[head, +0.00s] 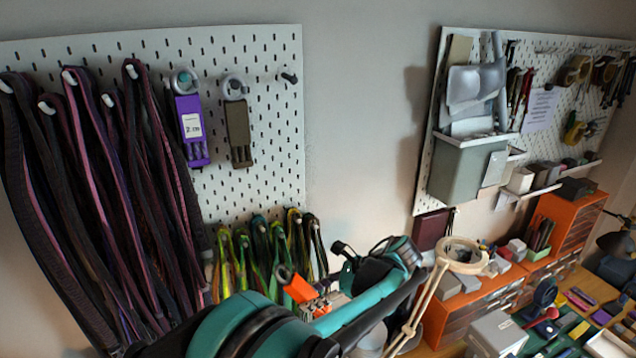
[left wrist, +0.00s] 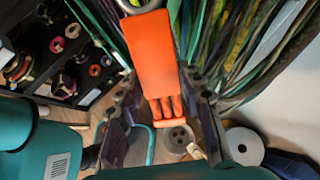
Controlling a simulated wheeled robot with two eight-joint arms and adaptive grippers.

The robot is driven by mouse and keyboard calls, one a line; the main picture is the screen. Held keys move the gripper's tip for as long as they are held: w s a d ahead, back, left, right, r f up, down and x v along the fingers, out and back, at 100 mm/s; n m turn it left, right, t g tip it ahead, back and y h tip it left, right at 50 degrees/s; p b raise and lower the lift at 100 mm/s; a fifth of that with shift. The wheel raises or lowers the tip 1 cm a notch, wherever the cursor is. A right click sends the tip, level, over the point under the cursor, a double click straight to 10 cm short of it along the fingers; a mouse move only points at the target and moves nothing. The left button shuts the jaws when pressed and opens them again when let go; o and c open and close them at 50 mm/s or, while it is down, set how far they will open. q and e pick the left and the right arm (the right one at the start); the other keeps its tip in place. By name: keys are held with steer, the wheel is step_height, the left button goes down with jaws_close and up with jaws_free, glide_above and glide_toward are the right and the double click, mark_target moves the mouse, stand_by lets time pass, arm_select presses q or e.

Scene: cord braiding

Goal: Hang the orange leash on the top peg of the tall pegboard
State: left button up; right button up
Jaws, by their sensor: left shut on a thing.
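My left gripper (head: 318,300) is low in front of the left pegboard (head: 255,150), partly hidden by my own arm. It is shut on the orange leash (head: 298,288), a flat orange piece with a metal ring at one end. In the left wrist view the orange leash (left wrist: 156,55) stands between the two dark fingers of my left gripper (left wrist: 165,100), its ring away from my palm. A bare peg (head: 288,77) sticks out at the board's upper right, above and apart from the leash. My right gripper is not in view.
A purple leash (head: 190,125) and a brown one (head: 238,130) hang left of the bare peg. Long dark straps (head: 95,200) fill the board's left side; green and yellow straps (head: 262,245) hang below. A second pegboard (head: 430,155) and a cluttered bench stand right.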

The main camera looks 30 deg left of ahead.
arm_select(q)
step_height(320, 180, up, 40)
steer(key=m+t+y+p, duration=0.75)
steer(key=t+p, duration=0.35)
steer(key=p, duration=0.3)
steer(key=shift+m+g+h, duration=0.25)
steer(key=shift+g, duration=0.05)
steer(key=shift+w+a+f+b, duration=0.25)
steer(key=shift+w+a+b, duration=0.1)
steer(key=shift+w+a, duration=0.85)
steer(key=shift+w+a+f+b, duration=0.3)
steer(key=shift+w+a+b, duration=0.1)
steer(key=shift+w+a, duration=0.8)
steer(key=shift+w+a+f+b, duration=0.25)
steer(key=shift+w+a+b, duration=0.1)
steer(key=shift+w+a, duration=0.85)
steer(key=shift+a, duration=0.15)
steer(key=shift+s, duration=0.1)
steer(key=o, duration=1.4)
steer(key=shift+c, duration=0.2)
